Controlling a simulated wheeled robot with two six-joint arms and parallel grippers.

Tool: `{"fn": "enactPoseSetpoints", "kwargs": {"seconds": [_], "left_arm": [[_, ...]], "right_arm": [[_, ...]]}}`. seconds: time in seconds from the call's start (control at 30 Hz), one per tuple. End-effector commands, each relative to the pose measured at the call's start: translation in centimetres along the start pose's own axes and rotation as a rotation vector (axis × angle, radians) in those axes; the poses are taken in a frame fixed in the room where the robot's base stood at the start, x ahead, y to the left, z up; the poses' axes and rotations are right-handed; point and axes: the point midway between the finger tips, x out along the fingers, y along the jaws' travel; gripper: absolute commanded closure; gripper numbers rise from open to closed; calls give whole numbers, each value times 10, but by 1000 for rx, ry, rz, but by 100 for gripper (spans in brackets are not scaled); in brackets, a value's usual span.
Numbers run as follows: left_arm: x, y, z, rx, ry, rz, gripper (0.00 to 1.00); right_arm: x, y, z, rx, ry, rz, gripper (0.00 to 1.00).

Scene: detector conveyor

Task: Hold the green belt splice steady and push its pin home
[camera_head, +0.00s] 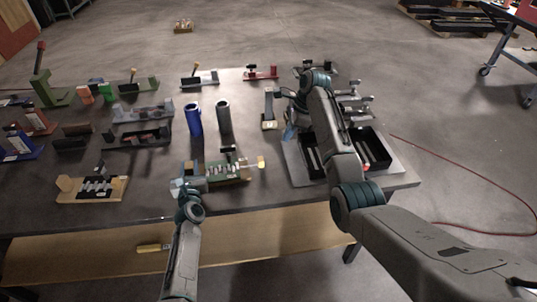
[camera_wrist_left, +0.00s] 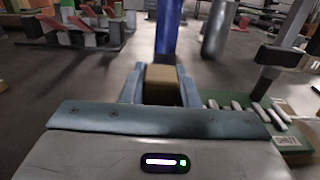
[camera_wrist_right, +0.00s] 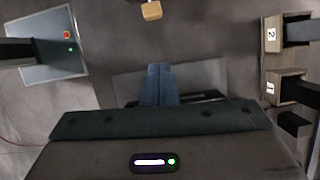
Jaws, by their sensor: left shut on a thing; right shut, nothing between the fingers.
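The green belt splice (camera_head: 226,173) lies near the front middle of the table, with a row of pale metal knuckles along it. Its green base (camera_wrist_left: 290,145) also shows at the right of the left wrist view. A pin with a tan knob (camera_head: 261,162) sticks out of its right end. My left gripper (camera_head: 187,183) is shut on a brown block (camera_wrist_left: 162,80) at the splice's left end. My right gripper (camera_head: 290,133) is shut and empty, right of and behind the pin knob. In the right wrist view, its fingertips (camera_wrist_right: 160,70) are together and a tan block (camera_wrist_right: 151,10) shows beyond them.
A blue cylinder (camera_head: 193,119) and a dark grey cylinder (camera_head: 224,117) stand behind the splice. A grey tray with black bins (camera_head: 375,149) is at the right, under my right arm. A similar splice on a tan base (camera_head: 112,194) lies to the left. Several fixtures crowd the back left.

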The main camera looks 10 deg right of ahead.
Motion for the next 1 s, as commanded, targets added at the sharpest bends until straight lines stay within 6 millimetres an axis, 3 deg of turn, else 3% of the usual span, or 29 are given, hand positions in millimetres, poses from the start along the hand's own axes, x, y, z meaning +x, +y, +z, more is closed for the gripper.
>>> {"fn": "enactPoseSetpoints", "kwargs": {"seconds": [0.2,0.63,0.77,1.0], "left_arm": [[0,0,0,0,1,0,100],[0,0,0,1,1,-1,100],[0,0,0,1,1,-1,100],[0,0,0,1,1,-1,100]], "right_arm": [[-10,-6,-15,-118,-26,41,100],[-7,-6,-16,-128,-29,45,100],[8,-4,-15,-127,-30,47,100],[57,-2,-14,-127,-30,48,100]]}}
